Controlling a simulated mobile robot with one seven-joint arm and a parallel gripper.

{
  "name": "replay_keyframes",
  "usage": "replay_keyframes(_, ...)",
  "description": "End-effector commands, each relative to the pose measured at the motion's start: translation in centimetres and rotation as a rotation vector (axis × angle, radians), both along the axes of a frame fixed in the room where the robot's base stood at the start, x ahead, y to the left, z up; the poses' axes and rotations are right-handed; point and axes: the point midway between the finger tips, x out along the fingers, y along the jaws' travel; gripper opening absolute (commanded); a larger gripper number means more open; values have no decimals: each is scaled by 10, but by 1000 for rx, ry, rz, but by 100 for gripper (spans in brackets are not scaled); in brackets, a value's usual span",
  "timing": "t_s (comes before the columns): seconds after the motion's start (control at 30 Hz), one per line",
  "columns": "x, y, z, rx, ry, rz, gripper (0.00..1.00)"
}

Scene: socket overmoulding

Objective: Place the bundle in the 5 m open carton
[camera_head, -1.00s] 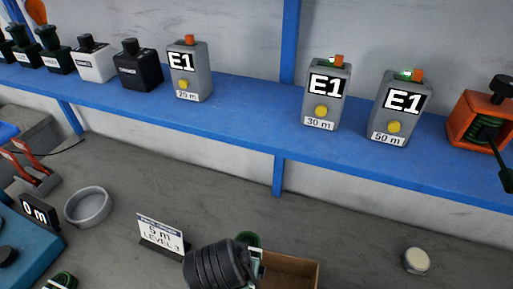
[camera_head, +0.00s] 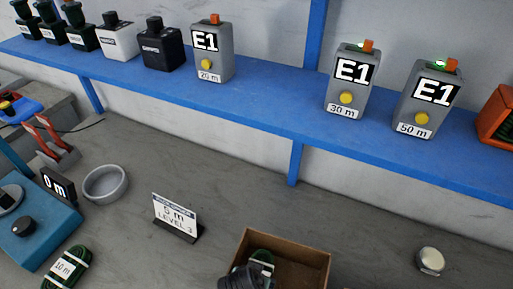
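The open brown cardboard carton (camera_head: 307,255) stands on the grey bench at the bottom centre, right of a "5 m LEVEL 3" sign (camera_head: 177,216). A dark green cable bundle (camera_head: 262,256) with a pale label shows at the carton's left side, within its outline. My dark gripper (camera_head: 248,277) is at the bottom edge of the picture, over the carton's front left, right at the bundle. Its fingers are hidden, so I cannot tell whether it grips the bundle, or whether the bundle rests on the carton's floor.
Another green bundle tagged "10 m" (camera_head: 65,268) lies at lower left beside a teal device (camera_head: 35,232). A round grey dish (camera_head: 106,183) and a small round metal-like piece (camera_head: 430,261) are on the bench. A blue shelf (camera_head: 270,112) with grey E1 boxes crosses behind.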

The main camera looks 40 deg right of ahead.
Motion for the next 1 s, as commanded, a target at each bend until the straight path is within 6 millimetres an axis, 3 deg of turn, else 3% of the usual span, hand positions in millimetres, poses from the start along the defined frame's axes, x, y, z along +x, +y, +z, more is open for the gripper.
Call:
replay_keyframes(0.43,1,0,-9,-1,-2,-1,22)
replay_keyframes(0.47,1,0,-8,0,-2,-1,90)
replay_keyframes(0.5,1,0,-8,0,-2,-1,97)
replay_keyframes(0.8,1,0,-7,0,-1,0,97)
replay_keyframes(1.0,-2,5,10,-2,-3,1,97)
